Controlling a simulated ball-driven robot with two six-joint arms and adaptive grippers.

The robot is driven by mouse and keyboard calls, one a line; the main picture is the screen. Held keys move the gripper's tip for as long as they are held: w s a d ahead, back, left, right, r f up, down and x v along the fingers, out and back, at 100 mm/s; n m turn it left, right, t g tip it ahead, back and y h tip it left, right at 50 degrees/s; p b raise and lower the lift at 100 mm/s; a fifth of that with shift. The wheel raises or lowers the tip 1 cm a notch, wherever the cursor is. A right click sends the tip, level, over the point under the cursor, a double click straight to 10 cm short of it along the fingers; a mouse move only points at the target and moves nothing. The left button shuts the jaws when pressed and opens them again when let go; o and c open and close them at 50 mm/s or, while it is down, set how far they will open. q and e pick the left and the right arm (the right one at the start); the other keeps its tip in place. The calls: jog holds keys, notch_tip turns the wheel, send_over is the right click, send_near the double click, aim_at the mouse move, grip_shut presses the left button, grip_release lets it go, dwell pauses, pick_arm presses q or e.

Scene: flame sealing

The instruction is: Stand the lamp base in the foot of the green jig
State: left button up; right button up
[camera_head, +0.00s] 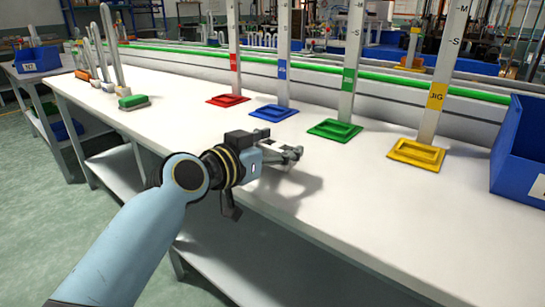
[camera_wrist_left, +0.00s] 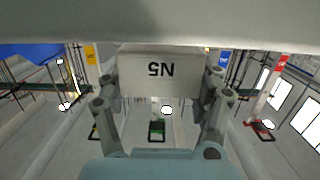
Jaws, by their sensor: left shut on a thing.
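The green jig has a flat green foot (camera_head: 335,131) on the white table and a tall pale column with a green band above it. The foot's recess looks empty. My left gripper (camera_head: 293,153) is low over the table, to the left of and nearer than the green foot, apart from it. In the left wrist view, its fingers (camera_wrist_left: 160,92) are shut on a pale block (camera_wrist_left: 160,72) with dark upside-down lettering. I cannot tell for sure that this block is the lamp base. It hardly shows in the head view. My right gripper is not in view.
Red (camera_head: 228,100), blue (camera_head: 273,113) and yellow (camera_head: 416,153) jig feet stand in the same row. A blue bin (camera_head: 520,150) is at the right. Several curved pieces on coloured bases, one green (camera_head: 132,102), stand at the far left. The white table (camera_head: 370,200) is clear in front.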

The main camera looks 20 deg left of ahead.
pick_arm(q)
notch_tip(320, 180, down, 2)
jog(key=shift+f+b, duration=0.1)
jog(key=shift+b, duration=0.3)
jog(key=shift+w, duration=0.3)
jog(key=shift+s+r, duration=0.2)
jog(key=shift+r, duration=0.05)
jog(key=shift+f, duration=0.15)
jog(key=o, duration=0.7)
jog(key=shift+f, duration=0.15)
jog(key=o, duration=0.5)
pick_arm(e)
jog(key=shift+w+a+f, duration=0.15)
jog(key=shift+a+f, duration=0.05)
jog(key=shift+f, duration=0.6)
pick_arm(q)
jog(key=shift+a, duration=0.1)
